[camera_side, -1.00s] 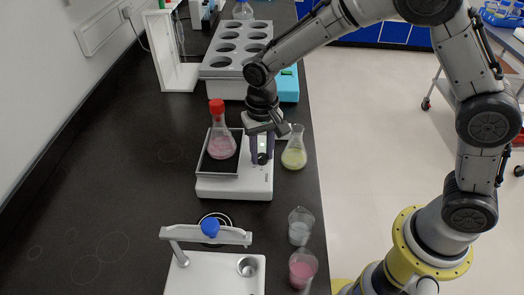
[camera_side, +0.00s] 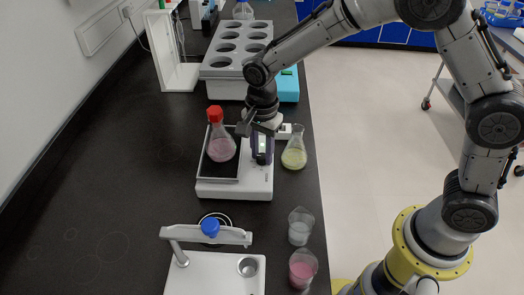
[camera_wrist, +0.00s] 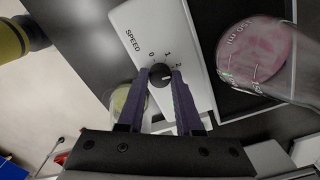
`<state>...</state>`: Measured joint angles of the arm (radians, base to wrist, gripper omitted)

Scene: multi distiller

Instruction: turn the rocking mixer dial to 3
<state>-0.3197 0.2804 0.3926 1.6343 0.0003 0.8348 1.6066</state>
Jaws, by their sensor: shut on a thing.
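The rocking mixer (camera_side: 257,191) is a white unit with a black platform on its left, which carries a red-capped flask of pink liquid (camera_side: 221,149). Its black dial (camera_wrist: 160,75) sits on the white panel under the word SPEED, and it also shows in the side view (camera_side: 262,159). I can read 0, 1 and 2 around it; a 3 is not visible. The dial's white mark points right, near or just past the 2. My gripper (camera_wrist: 162,78) is shut on the dial, a purple finger on each side; its fingers also show in the side view (camera_side: 262,148).
A flask of yellow liquid (camera_side: 294,152) stands close right of the mixer. Two beakers, one clear (camera_side: 299,229) and one pink (camera_side: 302,269), stand nearer the front. A grey rack with round holes (camera_side: 233,64) is behind. The bench left of the mixer is clear.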

